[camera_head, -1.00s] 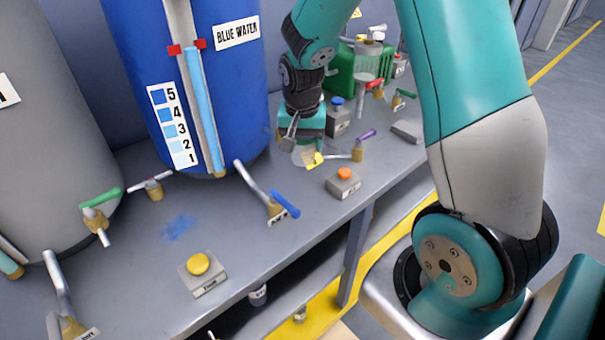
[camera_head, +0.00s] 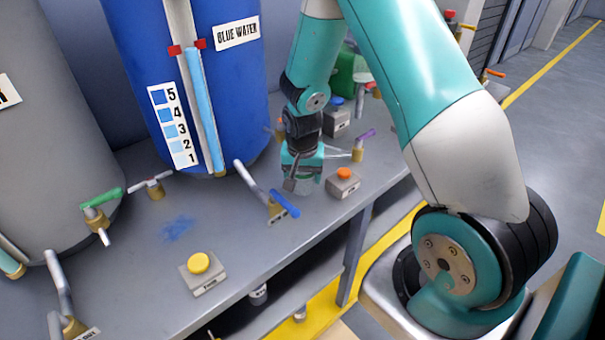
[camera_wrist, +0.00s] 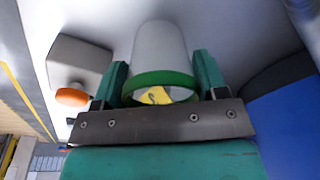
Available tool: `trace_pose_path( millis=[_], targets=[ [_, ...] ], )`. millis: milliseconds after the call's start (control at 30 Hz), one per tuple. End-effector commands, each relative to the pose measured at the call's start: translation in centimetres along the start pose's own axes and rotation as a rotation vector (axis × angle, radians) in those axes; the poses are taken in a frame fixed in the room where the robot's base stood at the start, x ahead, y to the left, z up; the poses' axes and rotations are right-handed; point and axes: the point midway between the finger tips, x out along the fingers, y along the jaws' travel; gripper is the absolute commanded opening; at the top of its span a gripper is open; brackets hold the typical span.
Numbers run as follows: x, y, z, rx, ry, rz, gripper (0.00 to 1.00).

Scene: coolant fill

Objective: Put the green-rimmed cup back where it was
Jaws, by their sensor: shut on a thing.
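The green-rimmed cup (camera_wrist: 161,47) is in the wrist view, a pale cup with its green rim turned toward the camera. A small yellow piece (camera_wrist: 156,95) shows within its rim. My gripper (camera_wrist: 160,72) has a finger on each side of the cup and is shut on it. In the head view my gripper (camera_head: 302,178) is low over the bench, just left of the box with the orange button (camera_head: 343,182). The cup is mostly hidden there, and I cannot tell whether it touches the bench.
The large blue tank (camera_head: 120,60) stands behind and left of my gripper. Its tap with the blue handle (camera_head: 285,203) is close by at front left. A valve with a purple handle (camera_head: 358,147) is at right. Bare bench (camera_head: 140,240) lies farther left.

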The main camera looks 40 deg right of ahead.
Motion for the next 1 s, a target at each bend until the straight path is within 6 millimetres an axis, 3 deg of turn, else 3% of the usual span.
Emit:
trace_pose_path(
  millis=[33,133,533,1000],
  targets=[
    [0.2,0.0,0.0,0.000,0.000,0.000,0.68],
    [0.1,0.0,0.0,0.000,0.000,0.000,0.91],
    [-0.9,-0.1,-0.1,0.000,0.003,-0.002,0.92],
    [-10.2,-0.1,-0.1,-0.001,0.004,-0.003,0.92]
  ],
)
